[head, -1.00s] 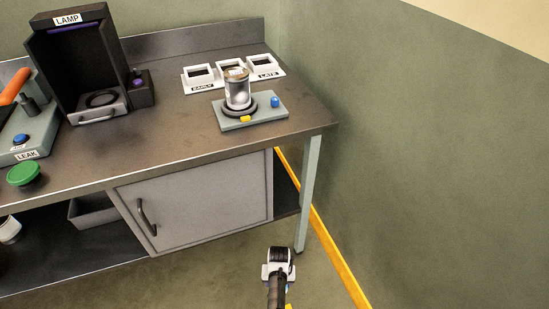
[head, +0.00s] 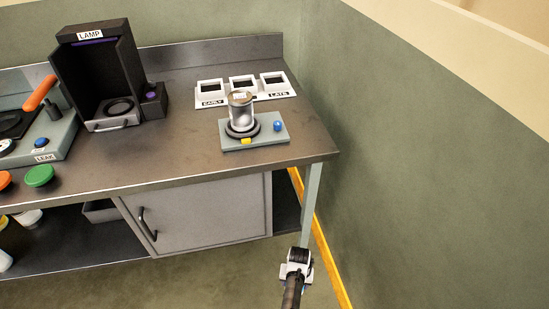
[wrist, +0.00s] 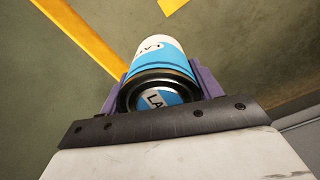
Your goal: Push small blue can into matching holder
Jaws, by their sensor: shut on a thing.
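The small blue can (wrist: 162,66) has a white band with partly visible lettering starting "LA" and a dark rim at its near end. My gripper (wrist: 157,92) is shut on it, with purple fingers on both sides. In the head view my gripper (head: 297,262) is low, in front of the bench's right leg and below the worktop; the can cannot be made out there. A white rack with three square openings (head: 212,103) stands at the back right of the worktop. Labels EARLY and LATE mark its left and right ends.
A grey-blue base (head: 270,139) with a clear metal-topped jar (head: 241,112), a blue button and a yellow tab stands before the rack. The LAMP box (head: 88,70) and LEAK device (head: 60,140) are further left. A wall closes the right side.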

